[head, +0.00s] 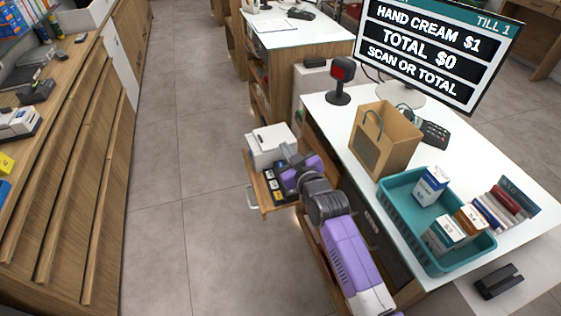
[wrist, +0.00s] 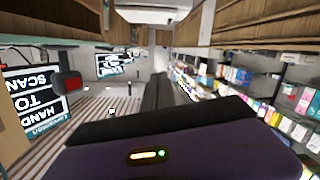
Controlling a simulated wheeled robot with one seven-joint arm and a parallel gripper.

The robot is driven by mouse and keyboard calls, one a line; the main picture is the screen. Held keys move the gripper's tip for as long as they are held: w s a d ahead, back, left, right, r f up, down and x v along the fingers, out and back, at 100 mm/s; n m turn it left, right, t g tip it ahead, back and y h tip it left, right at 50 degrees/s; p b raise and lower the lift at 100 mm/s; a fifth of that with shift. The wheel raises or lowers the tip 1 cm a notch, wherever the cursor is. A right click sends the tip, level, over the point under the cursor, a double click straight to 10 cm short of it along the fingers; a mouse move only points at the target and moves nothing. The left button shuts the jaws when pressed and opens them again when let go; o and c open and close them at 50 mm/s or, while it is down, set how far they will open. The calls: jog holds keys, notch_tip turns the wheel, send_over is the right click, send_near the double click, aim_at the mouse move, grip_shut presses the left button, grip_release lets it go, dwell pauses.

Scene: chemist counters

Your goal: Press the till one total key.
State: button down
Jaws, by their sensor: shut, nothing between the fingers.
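The till one screen (head: 430,48) stands at the far end of the white counter and reads "HAND CREAM $1", "TOTAL $0", "SCAN OR TOTAL". It also shows upside down at the left of the wrist view (wrist: 32,103). A dark keypad device (head: 434,133) lies on the counter below the screen. I cannot make out a total key on it. My gripper (head: 287,151) is off the counter's left side, above an open wooden drawer (head: 268,202), apart from the keypad. In the wrist view its dark fingers (wrist: 156,92) are together and empty.
A brown paper bag (head: 385,138) stands between my arm and the keypad. A red-faced scanner (head: 341,80) stands at the counter's corner. A teal basket (head: 397,213) with boxes is nearer. A white machine (head: 270,145) is by the drawer. The aisle floor (head: 190,150) is clear.

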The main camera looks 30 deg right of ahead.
jog(key=w+d+r+n+g+p, duration=0.25)
jog(key=w+d, duration=0.35)
jog(key=w, duration=0.5)
jog(key=n+g+y, duration=0.2)
jog(key=n+g, duration=0.2)
send_over(281, 165)
notch_tip(281, 165, down, 8)
jog(key=shift+s+f+n+y, duration=0.1)
jog(key=shift+s+n+y, duration=0.2)
jog(key=shift+s+n, duration=0.15)
jog(key=shift+w, duration=0.1)
notch_tip(281, 165, down, 7)
jog(key=b, duration=0.5)
jog(key=shift+f, duration=0.15)
jog(key=shift+f+b, duration=0.75)
jog(key=shift+b, duration=0.15)
jog(key=shift+f, duration=0.1)
jog(key=shift+f+b, duration=0.3)
jog(key=shift+b, duration=0.15)
